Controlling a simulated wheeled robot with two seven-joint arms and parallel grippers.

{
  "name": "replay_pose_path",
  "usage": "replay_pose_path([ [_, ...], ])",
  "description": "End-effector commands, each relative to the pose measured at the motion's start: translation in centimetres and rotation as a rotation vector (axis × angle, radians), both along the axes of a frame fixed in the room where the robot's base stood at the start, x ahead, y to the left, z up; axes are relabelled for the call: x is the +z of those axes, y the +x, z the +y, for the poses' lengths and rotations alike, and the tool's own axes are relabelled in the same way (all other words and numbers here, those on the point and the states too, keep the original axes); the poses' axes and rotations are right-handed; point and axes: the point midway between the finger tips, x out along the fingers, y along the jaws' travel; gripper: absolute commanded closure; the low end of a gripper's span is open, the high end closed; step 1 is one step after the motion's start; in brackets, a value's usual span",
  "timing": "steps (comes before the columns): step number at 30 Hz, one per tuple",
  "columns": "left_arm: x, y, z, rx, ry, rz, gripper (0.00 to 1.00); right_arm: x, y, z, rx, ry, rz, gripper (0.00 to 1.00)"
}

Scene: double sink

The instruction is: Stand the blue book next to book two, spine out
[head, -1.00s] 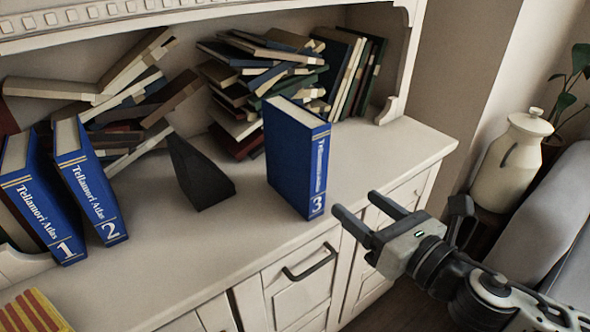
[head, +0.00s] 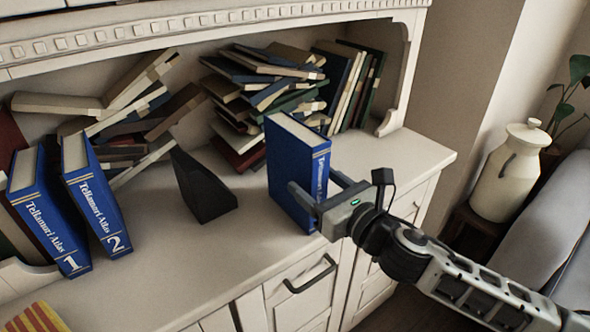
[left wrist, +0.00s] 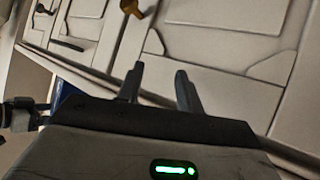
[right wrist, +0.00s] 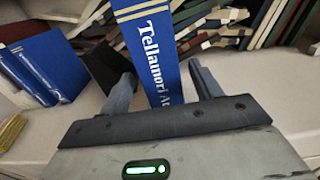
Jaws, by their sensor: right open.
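The blue book (head: 290,160), book three, stands upright on the cabinet top with its spine facing out. In the right wrist view the book's spine (right wrist: 150,45) rises between the fingers. My right gripper (head: 318,187) is open, with its fingers on either side of the spine; I cannot tell whether they touch it. Book two (head: 95,195) leans at the left, beside book one (head: 45,215). A black bookend (head: 203,188) stands between book two and the blue book. My left gripper (left wrist: 160,85) shows in the left wrist view, open and empty, facing cabinet fronts.
Piles of loose books (head: 255,95) lie at the back of the shelf. A red and yellow striped book (head: 35,318) lies at the front left. Bare cabinet top (head: 190,255) lies in front of the bookend. A cream jar (head: 508,170) stands off to the right.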

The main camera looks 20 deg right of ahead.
Motion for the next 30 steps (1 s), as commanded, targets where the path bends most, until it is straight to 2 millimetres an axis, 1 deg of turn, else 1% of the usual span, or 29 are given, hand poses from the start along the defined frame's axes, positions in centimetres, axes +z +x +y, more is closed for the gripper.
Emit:
replay_pose_path([
  [4,0.6,0.1,0.0,-0.001,0.005,-0.003,0.64,0.5,2.2,0.6,-0.001,0.003,-0.003,0.36],
  [6,0.6,0.1,0.0,-0.001,0.007,-0.003,0.64,0.5,3.2,0.9,-0.001,0.004,-0.002,0.36],
  [9,0.5,0.1,0.1,-0.002,0.008,-0.002,0.64,0.4,4.2,1.3,0.0,0.003,-0.001,0.36],
  [12,0.5,0.0,0.1,-0.002,0.01,0.0,0.64,0.3,4.6,1.5,0.0,0.001,-0.001,0.36],
  [18,0.3,0.0,0.1,-0.004,0.012,0.002,0.64,0.3,4.6,1.5,0.0,0.001,0.0,0.36],
  [20,0.3,0.0,0.1,-0.004,0.012,0.002,0.64,0.3,4.6,1.4,0.0,0.001,0.0,0.53],
  [21,0.3,0.0,0.1,-0.004,0.012,0.002,0.64,0.3,4.6,1.4,0.0,0.001,0.0,0.64],
  [23,0.3,0.0,0.1,-0.004,0.012,0.003,0.64,0.3,4.6,1.4,0.0,0.001,0.0,0.81],
  [24,0.3,0.0,0.1,-0.004,0.012,0.003,0.64,0.3,4.6,1.4,0.0,0.001,0.0,0.92],
  [25,0.3,0.0,0.1,-0.005,0.011,0.003,0.64,0.3,4.6,1.4,0.0,0.001,0.0,1.0],
  [26,0.3,0.0,0.1,-0.005,0.011,0.003,0.64,0.6,4.6,1.5,0.001,0.002,-0.006,1.0],
  [30,0.3,-0.1,0.1,-0.005,0.012,0.005,0.64,0.6,4.6,1.5,0.001,0.002,-0.006,1.0],
])
